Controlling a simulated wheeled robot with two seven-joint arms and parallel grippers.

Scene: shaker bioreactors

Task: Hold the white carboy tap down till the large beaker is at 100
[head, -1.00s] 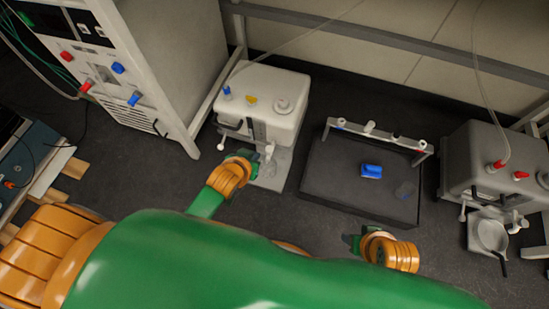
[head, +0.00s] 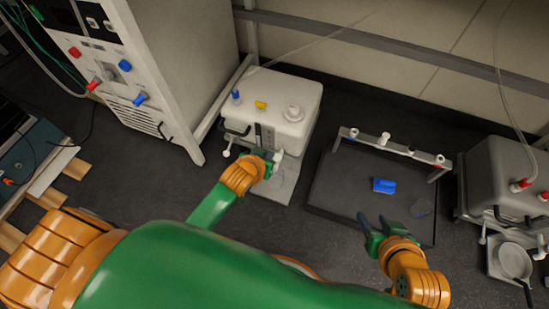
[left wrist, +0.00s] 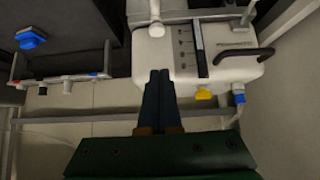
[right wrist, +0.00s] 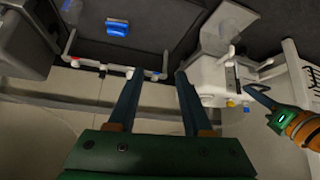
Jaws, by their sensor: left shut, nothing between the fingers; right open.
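The white carboy (head: 290,97) stands at the back, with blue and yellow fittings on top. Its right-hand white tap (head: 278,156) is at the lower front, beside my left gripper (head: 268,160). In the left wrist view, the carboy (left wrist: 215,75) appears upside down. My left gripper (left wrist: 160,72) is shut and empty there, its tips just short of the white tap (left wrist: 157,27) in the picture; contact cannot be told. I cannot make out the large beaker or its level; a pale pad (head: 275,188) lies below the tap. My right gripper (head: 374,224) is open and empty.
A dark tray (head: 335,196) with a rack bar (head: 395,148) and a blue block (head: 384,186) lies right of the carboy. A grey carboy (head: 500,175) with a handled vessel (head: 514,262) stands far right. A tall white cabinet (head: 180,60) is at left.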

